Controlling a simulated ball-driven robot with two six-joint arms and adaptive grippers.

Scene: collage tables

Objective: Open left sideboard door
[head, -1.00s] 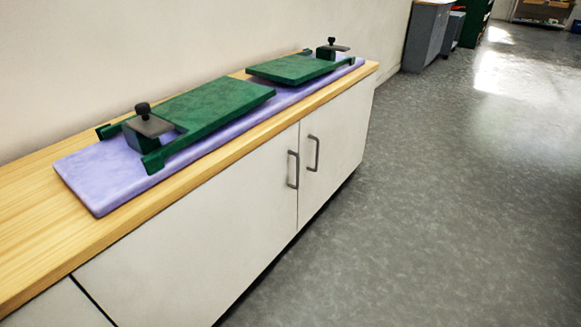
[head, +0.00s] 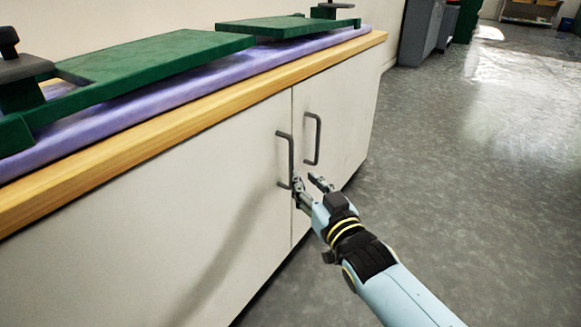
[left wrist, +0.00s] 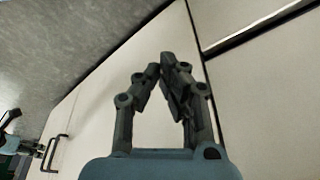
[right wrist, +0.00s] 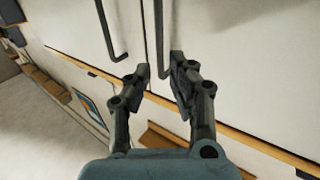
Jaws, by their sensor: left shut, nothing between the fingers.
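The left sideboard door (head: 190,195) is white and sits flush with the cabinet front, closed. Its dark bar handle (head: 285,160) is by the seam, and the handle also shows in the right wrist view (right wrist: 158,30). My right gripper (head: 309,181) is open at the handle's lower end. In the right wrist view its fingers (right wrist: 158,72) stand apart, with the handle's end between them; contact cannot be told. My left gripper (left wrist: 166,72) is shut and empty in front of the white cabinet front, and is outside the head view.
The right door (head: 345,110) has its own handle (head: 312,138) close to my right gripper. On the wooden top (head: 150,125) lie a purple mat (head: 170,92) and green boards (head: 150,58). The grey floor (head: 480,200) to the right is clear.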

